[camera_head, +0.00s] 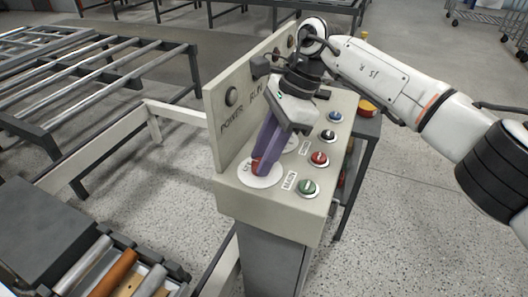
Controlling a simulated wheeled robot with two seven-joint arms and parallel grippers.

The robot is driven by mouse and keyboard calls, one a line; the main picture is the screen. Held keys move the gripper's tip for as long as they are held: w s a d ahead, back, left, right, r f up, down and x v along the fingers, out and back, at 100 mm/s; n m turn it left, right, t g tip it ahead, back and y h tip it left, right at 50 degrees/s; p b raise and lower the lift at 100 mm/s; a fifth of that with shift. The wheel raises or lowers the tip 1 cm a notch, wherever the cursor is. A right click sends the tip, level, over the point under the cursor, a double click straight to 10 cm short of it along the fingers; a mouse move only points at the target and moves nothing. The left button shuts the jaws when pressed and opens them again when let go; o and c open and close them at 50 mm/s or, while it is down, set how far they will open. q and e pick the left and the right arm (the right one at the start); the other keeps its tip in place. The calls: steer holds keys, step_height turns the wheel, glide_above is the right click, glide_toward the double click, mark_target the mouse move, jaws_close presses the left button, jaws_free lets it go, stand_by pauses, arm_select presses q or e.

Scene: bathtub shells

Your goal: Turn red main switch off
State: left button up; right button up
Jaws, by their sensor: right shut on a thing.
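The red main switch (256,166) sits on a round white plate (262,181) at the left of the beige control panel (270,212). Only a small red part of it shows. My right gripper (259,168) reaches down from the upper right, its purple fingers shut on the red switch. The fingers hide most of the switch, so its exact angle cannot be told. My left gripper is not in view.
A green button (307,187), a red button (319,159), a black knob (328,136) and a blue button (335,117) line the panel's right side. The upright back panel (222,122) stands close to the gripper. Roller conveyors lie left.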

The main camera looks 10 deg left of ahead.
steer(key=o, duration=1.1)
steer(key=shift+c, duration=0.2)
steer(key=v, duration=1)
steer(key=shift+r, duration=0.2)
